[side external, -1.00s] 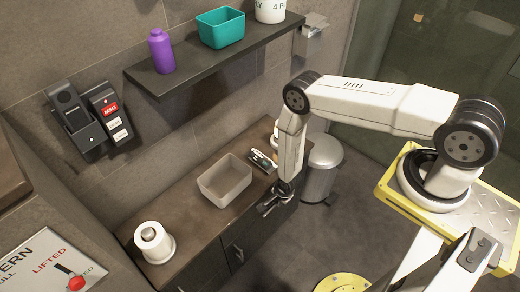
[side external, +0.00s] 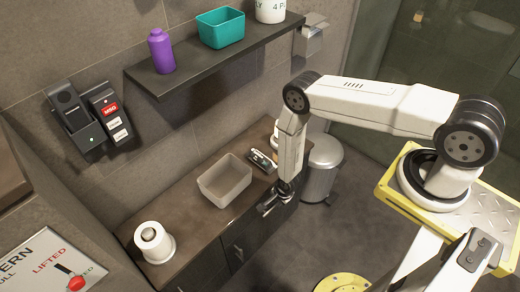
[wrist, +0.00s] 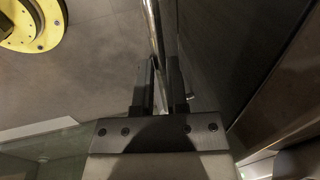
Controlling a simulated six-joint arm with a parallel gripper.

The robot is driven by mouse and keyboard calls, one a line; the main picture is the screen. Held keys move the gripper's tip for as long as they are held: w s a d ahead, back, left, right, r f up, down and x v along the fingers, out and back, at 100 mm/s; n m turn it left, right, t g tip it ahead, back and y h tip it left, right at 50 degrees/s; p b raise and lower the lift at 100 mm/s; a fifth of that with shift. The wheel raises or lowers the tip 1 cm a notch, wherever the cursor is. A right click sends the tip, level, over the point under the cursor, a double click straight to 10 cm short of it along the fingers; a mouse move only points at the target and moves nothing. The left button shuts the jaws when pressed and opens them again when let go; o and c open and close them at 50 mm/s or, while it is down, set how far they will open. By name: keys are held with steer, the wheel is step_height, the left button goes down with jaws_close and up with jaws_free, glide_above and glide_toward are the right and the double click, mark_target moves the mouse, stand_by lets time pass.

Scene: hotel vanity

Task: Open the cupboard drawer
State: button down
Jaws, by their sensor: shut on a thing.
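The cupboard (side external: 232,250) is a dark unit under a brown countertop, along the wall. Its drawer front (wrist: 215,45) shows as a dark panel in the wrist view, with a long shiny metal bar handle (wrist: 153,30) running beside it. My gripper (side external: 268,208) is at the cupboard's front face, near its right end. In the wrist view my gripper (wrist: 161,72) has one finger on each side of the bar and is shut on it. The drawer looks flush in the side view, though my gripper and wrist hide part of it.
On the countertop stand a beige bin (side external: 225,180), a white roll (side external: 154,242) and a small dark item (side external: 262,161). A metal trash can (side external: 322,168) stands right of the cupboard. A wall shelf (side external: 215,62) hangs above.

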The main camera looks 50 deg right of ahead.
steer(key=shift+s, duration=0.1)
steer(key=s, duration=1.9)
steer(key=shift+s, duration=0.2)
steer(key=c, duration=0.6)
jaws_free()
steer(key=shift+c, duration=0.2)
steer(key=shift+r, duration=0.15)
step_height(320, 180, up, 7)
steer(key=s, duration=0.1)
steer(key=shift+s+r, duration=0.2)
steer(key=shift+s, duration=0.05)
